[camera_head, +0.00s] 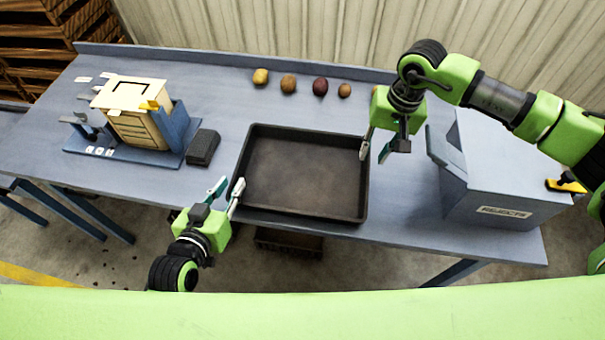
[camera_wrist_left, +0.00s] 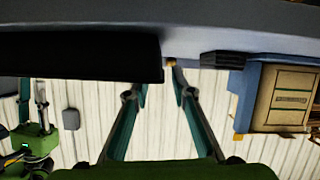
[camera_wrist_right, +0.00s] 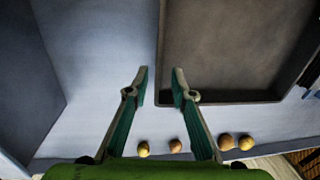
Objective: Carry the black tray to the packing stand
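The black tray (camera_head: 305,213) lies flat on the blue-grey table and looks empty. It also shows in the left wrist view (camera_wrist_left: 80,57) and the right wrist view (camera_wrist_right: 163,50). My left gripper (camera_head: 228,186) is open at the tray's left wall near its front corner; whether it touches is unclear. My right gripper (camera_head: 373,154) is open at the tray's right wall, toward the back. In the right wrist view its fingertips (camera_wrist_right: 160,70) appear on either side of the wall line, without closing on it. I cannot identify a packing stand in these views.
A grey rejects box (camera_head: 505,185) stands right of the tray. A black block (camera_head: 203,147) and a cream cabinet (camera_head: 134,120) on a blue base stand left. Several potatoes, one of them yellow (camera_head: 261,76), lie in a row behind the tray. The table's front edge is close to the tray.

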